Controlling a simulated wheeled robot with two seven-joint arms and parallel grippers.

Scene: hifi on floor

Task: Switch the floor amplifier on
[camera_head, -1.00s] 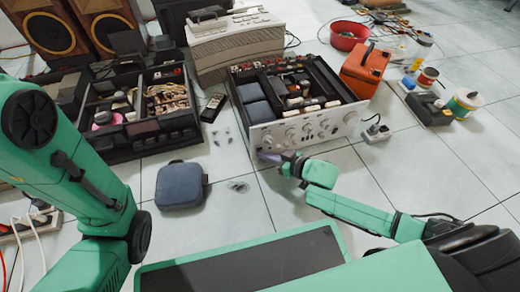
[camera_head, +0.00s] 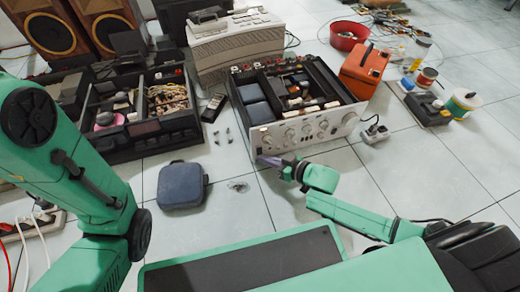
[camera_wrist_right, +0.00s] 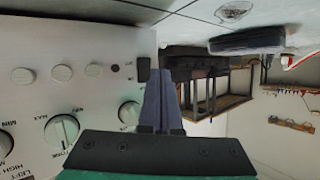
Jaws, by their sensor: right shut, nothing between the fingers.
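The floor amplifier (camera_head: 340,124) sits on the tiles with its top open and its silver front panel, with knobs, facing me. My right gripper (camera_head: 264,160) is shut and empty at the panel's lower left corner. In the wrist view its fingertips (camera_wrist_right: 158,75) are right beside the switch; I cannot tell whether they touch it. My left arm shows at the left, but its gripper is out of view.
A dark blue pouch (camera_head: 181,185) lies on the floor left of the right gripper. An opened black unit (camera_head: 150,140) stands further left.

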